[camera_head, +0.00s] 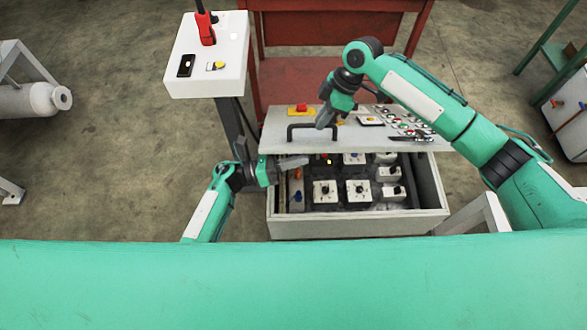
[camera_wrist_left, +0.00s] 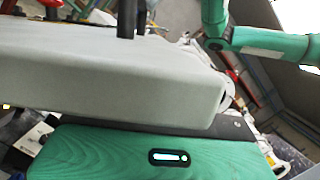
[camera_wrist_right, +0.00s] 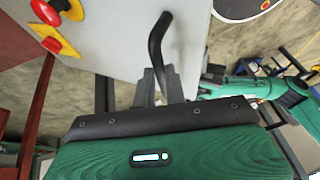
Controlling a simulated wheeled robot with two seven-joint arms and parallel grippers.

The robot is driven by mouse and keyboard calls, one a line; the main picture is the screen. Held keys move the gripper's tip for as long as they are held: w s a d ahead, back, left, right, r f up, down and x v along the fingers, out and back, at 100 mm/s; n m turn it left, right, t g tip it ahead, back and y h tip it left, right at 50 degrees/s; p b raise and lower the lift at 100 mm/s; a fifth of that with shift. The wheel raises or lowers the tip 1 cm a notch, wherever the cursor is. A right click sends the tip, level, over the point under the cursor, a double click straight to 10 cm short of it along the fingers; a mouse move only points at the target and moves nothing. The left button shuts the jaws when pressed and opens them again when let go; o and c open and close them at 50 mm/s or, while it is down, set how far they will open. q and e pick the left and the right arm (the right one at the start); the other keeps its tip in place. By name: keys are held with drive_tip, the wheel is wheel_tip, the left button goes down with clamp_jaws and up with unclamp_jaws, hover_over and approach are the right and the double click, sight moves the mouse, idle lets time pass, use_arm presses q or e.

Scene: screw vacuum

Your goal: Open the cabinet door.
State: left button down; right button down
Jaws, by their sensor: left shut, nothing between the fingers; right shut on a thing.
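The cabinet (camera_head: 360,225) stands in the middle of the head view. Its pale door (camera_head: 350,142) is partly open, with a gap showing the inside. A black bar handle (camera_head: 290,133) is on the door; it also shows in the right wrist view (camera_wrist_right: 158,38). My right gripper (camera_head: 322,122) is shut on the right end of the handle. My left gripper (camera_head: 300,161) is shut and empty at the left of the gap, by the door's near edge. In the left wrist view the door's thick edge (camera_wrist_left: 110,95) hides its fingers.
Inside the cabinet are several white switch blocks (camera_head: 358,191). The door carries a red button on a yellow base (camera_head: 298,108) and several small buttons. A white control box (camera_head: 212,70) on a post stands at back left. A red table (camera_head: 335,25) is behind.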

sight(306, 145)
use_arm(q)
drive_tip(key=shift+w+r, duration=0.15)
use_arm(e)
drive_tip(key=shift+w+d+f, duration=0.1)
drive_tip(key=shift+w+f, duration=0.1)
use_arm(q)
drive_tip(key=shift+w+r, duration=0.6)
drive_tip(key=shift+r, duration=0.3)
drive_tip(key=shift+w+a+r, duration=0.1)
drive_tip(key=shift+w+r, duration=0.2)
drive_tip(key=shift+w, duration=0.15)
use_arm(e)
drive_tip(key=shift+s+f, duration=0.1)
drive_tip(key=shift+f, duration=0.2)
drive_tip(key=c, duration=1.5)
unclamp_jaws()
use_arm(q)
drive_tip(key=shift+f, duration=0.1)
use_arm(e)
drive_tip(key=shift+o, duration=0.2)
drive_tip(key=shift+r, duration=0.2)
